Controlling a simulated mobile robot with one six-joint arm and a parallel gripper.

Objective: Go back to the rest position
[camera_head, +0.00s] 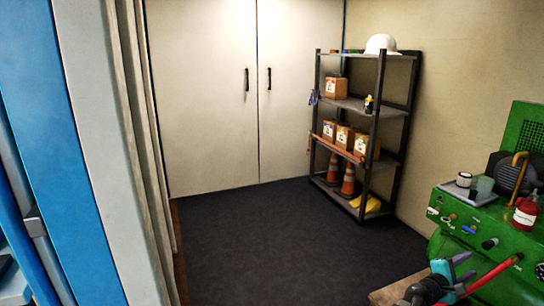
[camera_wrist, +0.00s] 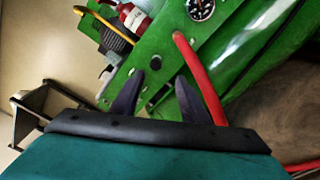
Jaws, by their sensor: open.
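My gripper (camera_head: 462,272) is at the lower right of the head view, in front of the green machine (camera_head: 450,247). Its two dark purple fingers also show in the wrist view (camera_wrist: 157,97), spread apart with nothing between them. Behind them in the wrist view is the green machine's panel (camera_wrist: 162,50), with a red hose (camera_wrist: 200,80) passing close to the right finger. I cannot tell from these views whether the finger touches the hose.
On the machine stand a red bottle (camera_head: 525,212) and a grey tray (camera_head: 467,196) with small containers. A metal shelf (camera_head: 358,105) holds boxes, traffic cones and a white helmet (camera_head: 381,44). Dark floor (camera_head: 270,240) lies clear before the white double doors (camera_head: 215,100).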

